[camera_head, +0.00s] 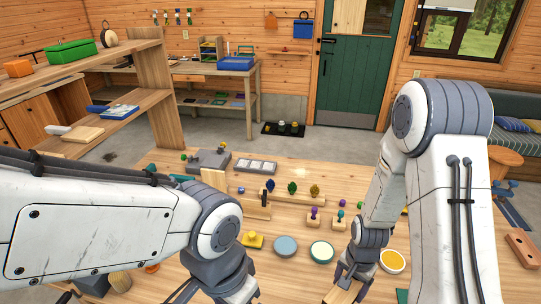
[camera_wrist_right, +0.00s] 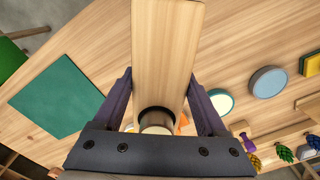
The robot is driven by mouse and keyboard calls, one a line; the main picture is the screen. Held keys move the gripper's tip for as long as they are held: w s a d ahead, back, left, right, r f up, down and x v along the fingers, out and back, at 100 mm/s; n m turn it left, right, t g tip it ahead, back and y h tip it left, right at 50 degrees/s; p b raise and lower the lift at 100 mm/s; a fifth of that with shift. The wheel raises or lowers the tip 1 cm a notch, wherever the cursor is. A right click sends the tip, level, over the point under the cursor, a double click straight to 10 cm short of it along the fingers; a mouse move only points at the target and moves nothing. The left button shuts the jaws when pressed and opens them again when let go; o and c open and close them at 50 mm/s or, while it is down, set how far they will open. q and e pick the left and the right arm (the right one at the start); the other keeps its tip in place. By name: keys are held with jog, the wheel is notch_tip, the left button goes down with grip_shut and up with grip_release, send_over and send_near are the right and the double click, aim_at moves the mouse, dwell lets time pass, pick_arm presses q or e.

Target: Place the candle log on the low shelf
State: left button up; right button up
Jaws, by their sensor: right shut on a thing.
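The candle log, a pale wooden block (camera_head: 343,293) with a dark-rimmed round cup in it, is held by my right gripper (camera_head: 350,280) at the bottom of the head view. In the right wrist view the log (camera_wrist_right: 166,50) stands out between the two fingers of the right gripper (camera_wrist_right: 160,78), shut on it. Its contact with the table cannot be told. A wooden shelf unit stands at the far left; its lower board (camera_head: 92,133) lies below the top board. My left gripper (camera_head: 220,290) is at the bottom edge, its fingers mostly cut off.
The lower shelf board carries a cutting board (camera_head: 82,134) and a blue-edged tray (camera_head: 122,111), with bare wood between. A green sheet (camera_wrist_right: 60,102) lies on the table.

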jog(key=n, duration=0.1)
jog(key=w+n, duration=0.1)
jog(key=n, duration=0.1)
jog(key=w+n, duration=0.1)
jog(key=shift+a+n, duration=0.3)
jog(key=shift+a, duration=0.05)
jog(key=n, duration=0.1)
jog(key=w+n, duration=0.1)
jog(key=n, duration=0.2)
jog(key=shift+w+a+n+b, duration=0.3)
jog(key=shift+w+a+b, duration=0.05)
